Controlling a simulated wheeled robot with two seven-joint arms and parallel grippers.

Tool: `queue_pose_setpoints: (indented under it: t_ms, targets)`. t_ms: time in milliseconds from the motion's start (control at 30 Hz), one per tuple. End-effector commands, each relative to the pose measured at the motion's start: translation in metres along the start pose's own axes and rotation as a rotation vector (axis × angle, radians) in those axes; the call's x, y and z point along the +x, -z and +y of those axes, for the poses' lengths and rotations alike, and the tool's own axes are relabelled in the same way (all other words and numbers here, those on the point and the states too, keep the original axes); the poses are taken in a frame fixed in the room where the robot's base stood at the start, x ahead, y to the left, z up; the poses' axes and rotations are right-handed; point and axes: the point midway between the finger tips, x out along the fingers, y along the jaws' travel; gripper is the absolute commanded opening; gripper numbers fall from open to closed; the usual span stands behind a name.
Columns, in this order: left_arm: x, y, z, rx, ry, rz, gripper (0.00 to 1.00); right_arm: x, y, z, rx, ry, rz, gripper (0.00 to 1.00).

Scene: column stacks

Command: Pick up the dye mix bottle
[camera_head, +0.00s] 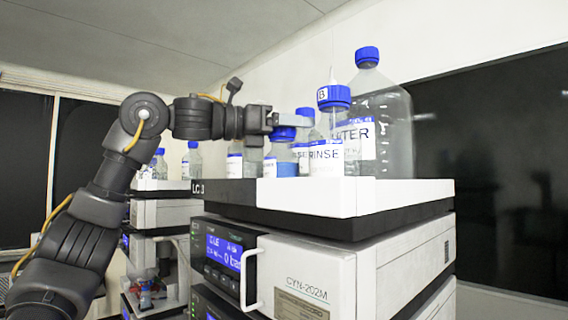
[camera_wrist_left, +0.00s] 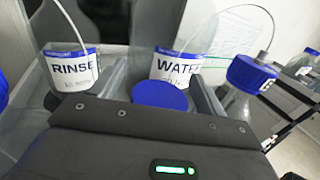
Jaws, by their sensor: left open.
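A small bottle with a blue cap and blue liquid (camera_head: 287,163) stands upright on top of the instrument stack; its label is too small to read, so I cannot confirm it is the dye mix bottle. My left gripper (camera_head: 291,121) is open at cap height of this bottle, reaching in from the left. In the left wrist view a blue cap (camera_wrist_left: 160,95) lies between the open fingers, close to the palm. The gripper hides the bottle's body there, and I cannot tell whether the fingers touch it. My right gripper is in neither view.
A RINSE bottle (camera_head: 325,158) and a large clear WATER bottle (camera_head: 392,115) stand close by on the right. Another blue-capped bottle with a tube (camera_wrist_left: 250,75) is at the right in the wrist view. The stack top's front edge (camera_head: 315,198) is bare.

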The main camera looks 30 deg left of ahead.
Motion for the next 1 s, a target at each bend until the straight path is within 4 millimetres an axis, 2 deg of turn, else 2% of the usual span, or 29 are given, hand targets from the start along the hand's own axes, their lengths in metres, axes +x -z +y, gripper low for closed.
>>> queue_pose_setpoints:
  t_ms: [67,567,1000]
  targets:
    - [-0.0006,-0.0002,0.0000,0.000,0.000,-0.001,0.67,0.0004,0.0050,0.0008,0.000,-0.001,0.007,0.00]
    - [0.0001,0.0004,-0.0001,0.000,0.001,0.001,0.02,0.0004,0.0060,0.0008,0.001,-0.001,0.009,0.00]
    - [-0.0005,-0.0029,-0.0004,0.000,0.001,0.000,0.00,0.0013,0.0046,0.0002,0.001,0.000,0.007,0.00]
